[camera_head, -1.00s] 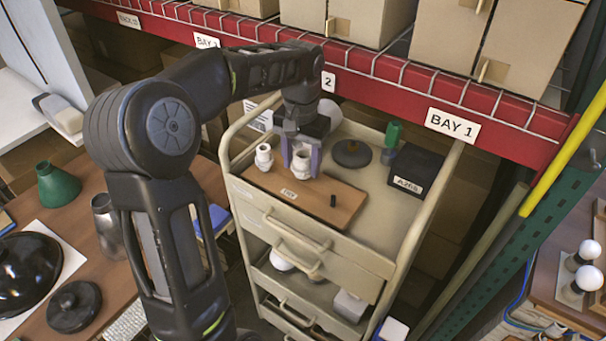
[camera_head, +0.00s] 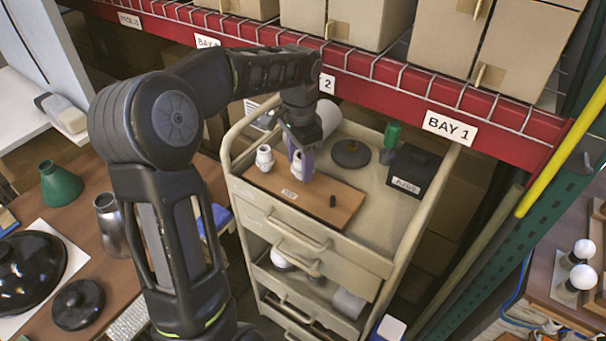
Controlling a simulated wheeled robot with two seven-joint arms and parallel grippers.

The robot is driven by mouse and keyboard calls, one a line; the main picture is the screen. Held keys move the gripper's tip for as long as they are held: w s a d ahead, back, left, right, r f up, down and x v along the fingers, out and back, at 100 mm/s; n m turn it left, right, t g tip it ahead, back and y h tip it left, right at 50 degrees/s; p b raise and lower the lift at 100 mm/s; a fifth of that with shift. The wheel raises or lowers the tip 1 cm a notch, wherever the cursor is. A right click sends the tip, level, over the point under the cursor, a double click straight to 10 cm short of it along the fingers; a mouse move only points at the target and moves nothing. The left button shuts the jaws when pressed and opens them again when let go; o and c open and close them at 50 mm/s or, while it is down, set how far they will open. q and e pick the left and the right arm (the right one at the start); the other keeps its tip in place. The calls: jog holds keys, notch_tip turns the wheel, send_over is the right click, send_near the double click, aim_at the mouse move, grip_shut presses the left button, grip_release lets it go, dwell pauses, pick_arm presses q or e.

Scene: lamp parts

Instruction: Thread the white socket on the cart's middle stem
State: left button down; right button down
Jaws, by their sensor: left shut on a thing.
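My left gripper (camera_head: 301,166) points down over the wooden board (camera_head: 331,197) on the cart's top. It is shut on a white socket (camera_head: 297,158), which its near finger partly hides. A second white socket (camera_head: 264,158) stands on the board just left of the gripper. A dark round base (camera_head: 350,153) sits on the cart top to the right; I cannot clearly make out a stem on it. A green piece (camera_head: 392,135) stands on a dark base farther right. I cannot tell which is the middle stem. My right gripper is out of view.
The cart (camera_head: 376,259) has raised rails. The red shelf beam (camera_head: 390,96) runs close behind the arm.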

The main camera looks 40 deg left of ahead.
pick_arm(q)
jog(key=m, duration=0.2)
jog(key=m+p, duration=0.1)
jog(key=m, duration=0.1)
jog(key=shift+s+f+p, duration=0.1)
jog(key=shift+f+p, duration=0.1)
jog(key=shift+p, duration=0.1)
jog(key=shift+a+f+m, duration=0.1)
jog(key=shift+f+m, duration=0.1)
jog(key=shift+m, duration=1.2)
jog(key=shift+p, duration=0.3)
jog(key=m+p, duration=0.1)
jog(key=m, duration=0.2)
jog(key=shift+r+m, duration=0.1)
jog(key=shift+m, duration=0.2)
jog(key=shift+w+m, duration=0.25)
jog(key=shift+m, duration=1.45)
jog(key=m, duration=0.6)
jog(key=shift+w+f, duration=0.2)
jog(key=shift+m, duration=0.4)
